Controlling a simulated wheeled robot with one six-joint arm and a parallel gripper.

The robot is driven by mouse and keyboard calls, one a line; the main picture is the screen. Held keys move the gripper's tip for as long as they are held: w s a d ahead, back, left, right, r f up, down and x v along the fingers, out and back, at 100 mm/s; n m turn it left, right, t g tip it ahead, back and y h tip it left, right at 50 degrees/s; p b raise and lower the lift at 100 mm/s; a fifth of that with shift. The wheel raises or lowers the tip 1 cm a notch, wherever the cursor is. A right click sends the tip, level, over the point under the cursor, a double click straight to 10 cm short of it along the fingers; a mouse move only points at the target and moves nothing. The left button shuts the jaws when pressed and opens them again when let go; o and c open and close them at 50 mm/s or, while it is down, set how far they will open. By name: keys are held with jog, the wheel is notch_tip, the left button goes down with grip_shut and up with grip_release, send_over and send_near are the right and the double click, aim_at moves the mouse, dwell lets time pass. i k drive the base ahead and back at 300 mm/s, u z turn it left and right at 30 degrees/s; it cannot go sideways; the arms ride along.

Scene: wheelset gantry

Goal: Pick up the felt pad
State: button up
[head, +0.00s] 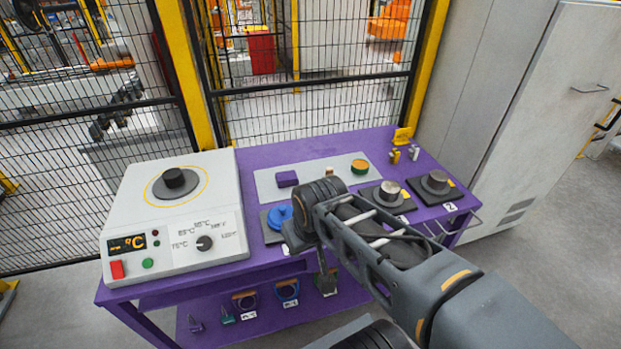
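I cannot pick out the felt pad for sure. A flat purple block (287,179) lies at the left of the pale mat on the purple bench and may be it. A small tan piece (329,172) and a round green and orange piece (359,166) lie farther right on the mat. My arm reaches in from the lower right, and its dark round joint hangs over the front of the bench. I cannot make out my gripper's fingers; the arm hides part of the bench and a blue round piece (279,216).
A white heater unit (172,215) with a dial stands on the left of the purple bench (262,157). Several labelled pieces lie on the lower shelf. A mesh fence is behind; a grey cabinet (535,110) stands right.

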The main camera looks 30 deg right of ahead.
aim_at(329, 169)
jog(key=u, duration=1.1)
jog(key=k, duration=0.85)
jog(key=z, duration=1.4)
jog(key=i, duration=1)
